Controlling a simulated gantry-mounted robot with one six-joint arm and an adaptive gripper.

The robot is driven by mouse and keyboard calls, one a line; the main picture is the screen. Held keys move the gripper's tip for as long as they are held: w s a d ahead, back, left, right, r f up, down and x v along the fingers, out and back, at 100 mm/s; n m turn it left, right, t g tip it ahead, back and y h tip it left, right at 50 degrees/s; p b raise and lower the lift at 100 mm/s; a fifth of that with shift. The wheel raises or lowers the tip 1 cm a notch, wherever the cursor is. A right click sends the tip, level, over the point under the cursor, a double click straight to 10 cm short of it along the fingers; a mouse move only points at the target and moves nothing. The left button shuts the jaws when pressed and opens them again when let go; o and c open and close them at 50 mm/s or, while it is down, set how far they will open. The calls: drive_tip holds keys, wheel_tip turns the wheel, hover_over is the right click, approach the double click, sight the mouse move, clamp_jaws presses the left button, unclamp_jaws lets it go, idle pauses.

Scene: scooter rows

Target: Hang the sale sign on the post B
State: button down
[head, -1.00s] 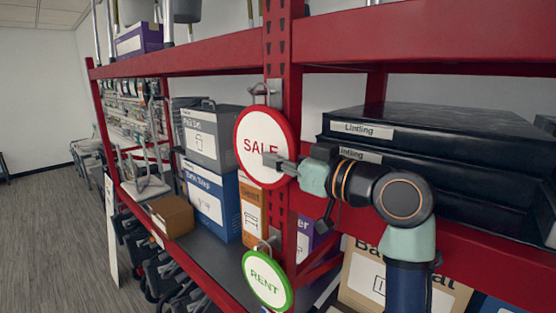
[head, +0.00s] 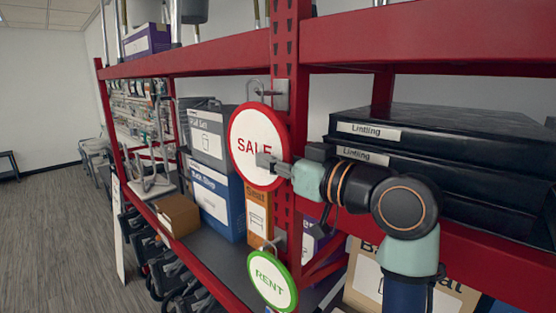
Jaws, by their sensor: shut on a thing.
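The sale sign (head: 252,122) is a round white disc with a red rim and the word SALE. My gripper (head: 268,161) is shut on its right-hand part, and the sign hangs upright in front of the red rack upright (head: 284,45). A thin wire loop (head: 254,88) stands up from the sign's top edge. A grey metal post on a bracket (head: 281,96) juts left from the upright, close to the loop. I cannot tell whether the post passes through the loop. No letter B is readable on the post.
A green-rimmed RENT sign (head: 273,283) hangs at a lower bracket (head: 279,242) on the same upright. Black cases (head: 450,150) lie behind my arm on the right. Boxes (head: 218,203) fill the shelf to the left. A red beam (head: 420,35) runs above.

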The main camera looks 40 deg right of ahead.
drive_tip(key=shift+a, duration=0.7)
drive_tip(key=a+r, duration=0.1)
drive_tip(key=a, duration=0.5)
drive_tip(key=shift+s, duration=0.25)
idle(0.7)
